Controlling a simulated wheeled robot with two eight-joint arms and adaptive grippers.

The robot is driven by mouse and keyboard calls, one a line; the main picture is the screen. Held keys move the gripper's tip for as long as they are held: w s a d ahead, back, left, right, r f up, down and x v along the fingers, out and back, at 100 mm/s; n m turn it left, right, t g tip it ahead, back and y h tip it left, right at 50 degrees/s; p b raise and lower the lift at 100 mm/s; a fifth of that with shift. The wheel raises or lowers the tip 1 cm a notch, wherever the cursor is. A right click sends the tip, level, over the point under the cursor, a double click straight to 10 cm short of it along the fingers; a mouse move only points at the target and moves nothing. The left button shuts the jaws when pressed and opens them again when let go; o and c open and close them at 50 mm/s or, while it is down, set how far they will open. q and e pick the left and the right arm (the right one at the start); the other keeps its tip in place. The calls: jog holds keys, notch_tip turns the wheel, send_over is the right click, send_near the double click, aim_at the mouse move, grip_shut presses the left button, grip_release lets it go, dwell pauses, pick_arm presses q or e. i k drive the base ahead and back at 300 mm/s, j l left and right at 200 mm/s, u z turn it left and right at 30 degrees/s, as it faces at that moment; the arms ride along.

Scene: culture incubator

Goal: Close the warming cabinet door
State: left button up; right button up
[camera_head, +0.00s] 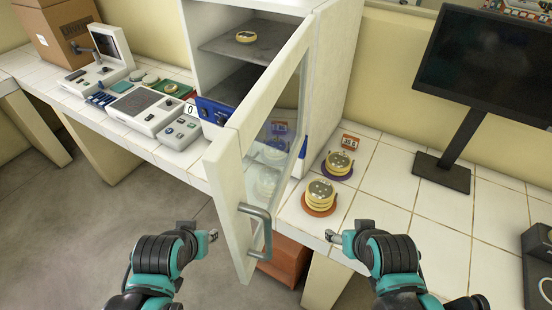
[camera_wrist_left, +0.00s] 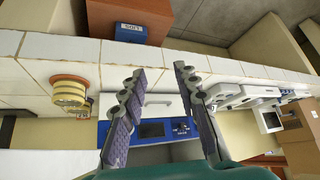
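The white warming cabinet (camera_head: 340,70) stands on the tiled counter in the head view, with dark shelves inside. Its glass-paned door (camera_head: 228,190) stands open, swung out past the counter's front edge. The grey bar handle (camera_head: 262,228) is near the door's lower free end. My left gripper (camera_head: 213,236) is left of the door, apart from the handle. In the left wrist view its fingers (camera_wrist_left: 162,80) are spread with nothing between them, and the cabinet's blue panel (camera_wrist_left: 155,130) shows beyond. My right gripper (camera_head: 331,236) is right of the handle by the counter edge; its finger opening is unclear.
Two stacks of round dishes (camera_head: 320,190) (camera_head: 339,161) stand on coasters right of the door. A monitor (camera_head: 485,60) stands farther right. Instruments (camera_head: 150,110) and a cardboard box (camera_head: 55,28) are on the left. A reddish-brown box (camera_head: 287,262) is below the counter.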

aim_at(222, 161)
jog(key=k+l+u, duration=0.25)
jog(key=k+l, duration=0.45)
jog(key=k, duration=0.05)
